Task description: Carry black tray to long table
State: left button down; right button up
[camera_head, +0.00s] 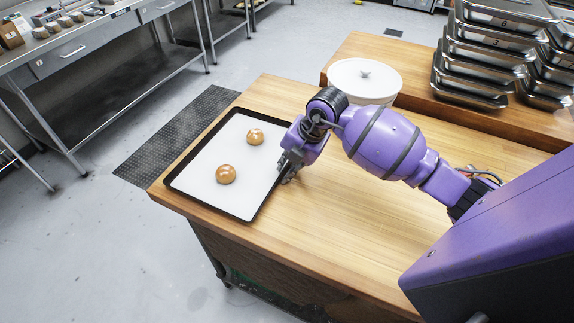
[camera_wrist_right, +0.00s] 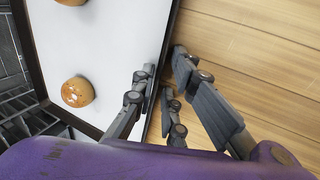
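The black tray (camera_head: 181,182) is a dark-rimmed rectangle with a white liner, lying flat at the left end of a wooden table (camera_head: 340,220). Two round buns, the nearer one (camera_head: 225,174) and the farther one (camera_head: 255,137), rest on it. My right gripper (camera_head: 286,172) is at the tray's right edge. In the right wrist view the right gripper (camera_wrist_right: 165,70) has its fingers apart, one over the liner and the others outside the dark tray rim (camera_wrist_right: 173,22). No firm grip on the rim shows. My left gripper is out of view.
A white round lidded container (camera_head: 364,82) and stacked metal pans (camera_head: 480,60) stand on wooden surface at the back right. A steel table (camera_head: 85,50) with small items is at the upper left. A dark floor mat (camera_head: 180,135) and open grey floor lie between.

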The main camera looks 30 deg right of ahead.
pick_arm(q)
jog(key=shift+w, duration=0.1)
pick_arm(e)
jog(key=shift+r, duration=0.4)
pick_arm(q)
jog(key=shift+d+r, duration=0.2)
pick_arm(e)
jog(key=v, duration=1.1)
jog(key=shift+s+r, duration=0.2)
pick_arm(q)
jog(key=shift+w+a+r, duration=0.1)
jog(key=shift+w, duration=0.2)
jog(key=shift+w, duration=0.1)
